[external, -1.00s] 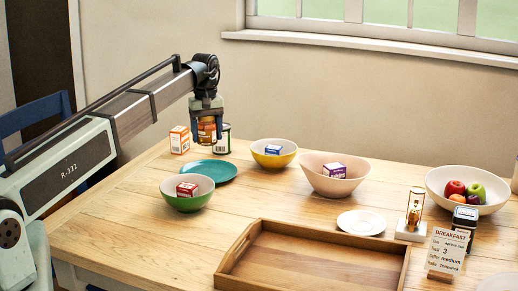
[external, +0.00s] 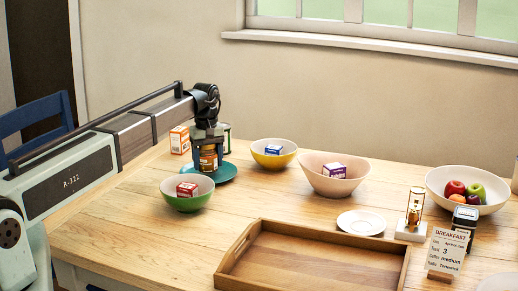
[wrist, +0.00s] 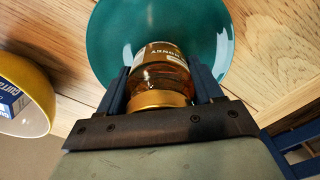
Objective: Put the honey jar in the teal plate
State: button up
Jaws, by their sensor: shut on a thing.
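The honey jar (external: 208,158) is amber with a gold lid and a label reading HONEY, which shows in the wrist view (wrist: 160,70). My gripper (external: 207,166) is shut on the jar, one finger on each side. The teal plate (external: 226,173) lies flat on the table, and the jar is upright over it. In the wrist view the plate (wrist: 105,45) spreads out behind the jar. The jar's base is low, at or just above the plate; I cannot tell whether it touches.
A green bowl (external: 188,203) with a small red box stands close in front of the plate. A yellow bowl (external: 273,162) is to the right. An orange box (external: 179,140) and a can (external: 227,138) stand behind. A wooden tray (external: 235,255) lies in front.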

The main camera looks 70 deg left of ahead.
jog(key=shift+f, duration=0.6)
jog(key=shift+f, duration=0.15)
jog(key=o, duration=1.4)
notch_tip(320, 180, up, 12)
jog(key=shift+r, duration=0.2)
